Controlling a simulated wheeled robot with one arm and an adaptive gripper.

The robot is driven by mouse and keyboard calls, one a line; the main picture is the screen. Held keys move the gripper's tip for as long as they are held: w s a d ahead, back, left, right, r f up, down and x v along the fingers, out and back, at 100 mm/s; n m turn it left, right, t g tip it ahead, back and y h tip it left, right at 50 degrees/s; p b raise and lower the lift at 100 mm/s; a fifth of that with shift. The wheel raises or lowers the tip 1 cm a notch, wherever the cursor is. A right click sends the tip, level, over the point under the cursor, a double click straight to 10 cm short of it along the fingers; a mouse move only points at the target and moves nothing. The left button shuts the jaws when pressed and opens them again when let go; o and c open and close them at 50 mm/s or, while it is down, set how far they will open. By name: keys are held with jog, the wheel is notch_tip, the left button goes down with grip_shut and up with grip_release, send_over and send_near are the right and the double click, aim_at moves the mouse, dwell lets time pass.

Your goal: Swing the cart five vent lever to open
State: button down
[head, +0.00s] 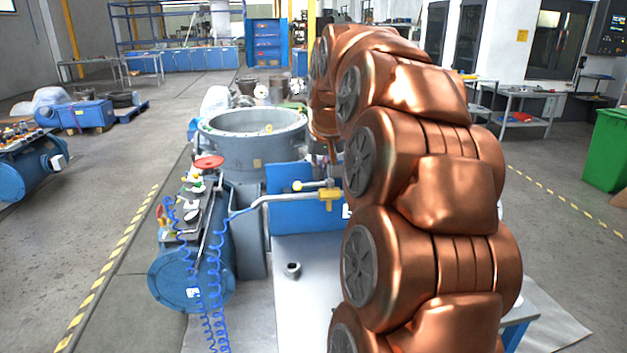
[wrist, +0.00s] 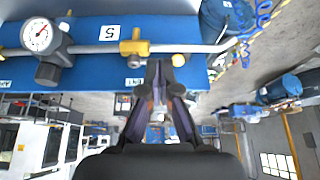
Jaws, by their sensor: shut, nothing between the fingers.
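The blue cart panel (head: 290,212) carries a grey pipe with a yellow valve body (head: 330,194). In the wrist view, which is upside down, the yellow valve (wrist: 133,47), the knob (wrist: 178,60) and a label reading 5 (wrist: 115,31) show. My gripper (wrist: 159,68) is shut and empty, its tips in front of the lever span between valve and knob. I cannot tell whether they touch it. In the head view my arm hides most of the gripper.
A pressure gauge (wrist: 40,35) sits on the same pipe. A blue tank (head: 190,275) with coiled blue hoses and a red handwheel (head: 208,162) stands left of the panel. A large grey flanged vessel (head: 250,140) is behind. A small metal ring (head: 293,270) lies in front.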

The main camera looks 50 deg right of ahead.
aim_at(314, 184)
jog(key=shift+w+d+f+p, duration=0.5)
jog(key=shift+w+d+f, duration=0.25)
jog(key=shift+w+f, duration=0.5)
jog(key=shift+w+d+f+p, duration=0.5)
jog(key=shift+w+d+f, duration=0.2)
jog(key=shift+w+f, duration=0.5)
jog(key=shift+w+d+f+p, duration=0.5)
jog(key=shift+w+d+f, duration=0.35)
jog(key=shift+f, duration=0.6)
jog(key=shift+w+a, duration=0.1)
jog(key=shift+w+f+b, duration=0.1)
jog(key=shift+w+b, duration=0.2)
jog(key=shift+b, duration=0.05)
jog(key=shift+w+d, duration=0.1)
jog(key=shift+d, duration=0.1)
jog(key=shift+w+r, duration=0.1)
jog(key=shift+r, duration=0.3)
